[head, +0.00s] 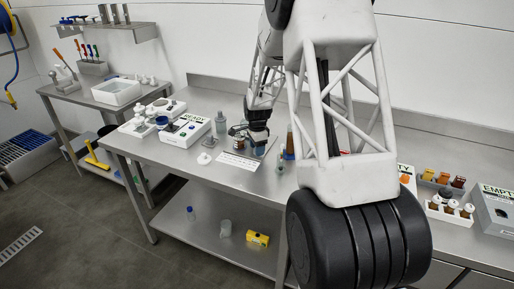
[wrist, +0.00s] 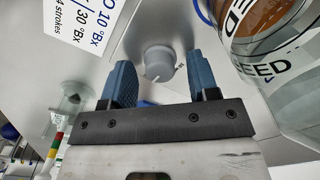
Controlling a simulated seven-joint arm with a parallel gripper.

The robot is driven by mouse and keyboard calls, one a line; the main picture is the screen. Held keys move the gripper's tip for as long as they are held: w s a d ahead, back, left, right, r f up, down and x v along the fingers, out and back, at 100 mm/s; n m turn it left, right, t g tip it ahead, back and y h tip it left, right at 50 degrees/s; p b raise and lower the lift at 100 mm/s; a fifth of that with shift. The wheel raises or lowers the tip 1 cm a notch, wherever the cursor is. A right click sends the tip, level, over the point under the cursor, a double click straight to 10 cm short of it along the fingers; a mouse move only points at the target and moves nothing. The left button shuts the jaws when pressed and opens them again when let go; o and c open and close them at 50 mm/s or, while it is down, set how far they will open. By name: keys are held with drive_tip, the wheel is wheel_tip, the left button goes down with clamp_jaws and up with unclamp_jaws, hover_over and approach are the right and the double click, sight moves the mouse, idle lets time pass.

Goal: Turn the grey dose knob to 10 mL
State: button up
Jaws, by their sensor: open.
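The grey dose knob (wrist: 159,62) is a round light-grey knob with a small dark mark on its right side, in the wrist view. It sits on a light-grey surface between the two blue fingers of my gripper (wrist: 160,82). The fingers are apart, with a visible gap on each side of the knob, so I see no contact. In the head view my gripper (head: 258,138) is low over the bench, and the knob cannot be made out there. The scale values around the knob are not readable.
A white card (wrist: 85,22) with printed °Bx text is at upper left. A clear vessel (wrist: 68,105) is left of the gripper. In the head view, a READY box (head: 186,130) and a grey bottle (head: 221,123) stand left.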

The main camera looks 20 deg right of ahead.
drive_tip(key=shift+c, duration=0.3)
drive_tip(key=c, duration=0.9)
drive_tip(key=shift+n, duration=0.4)
drive_tip(key=n, duration=0.8)
drive_tip(key=shift+n, duration=0.4)
drive_tip(key=n, duration=0.4)
drive_tip(key=shift+r, duration=0.1)
drive_tip(key=shift+n, duration=2.2)
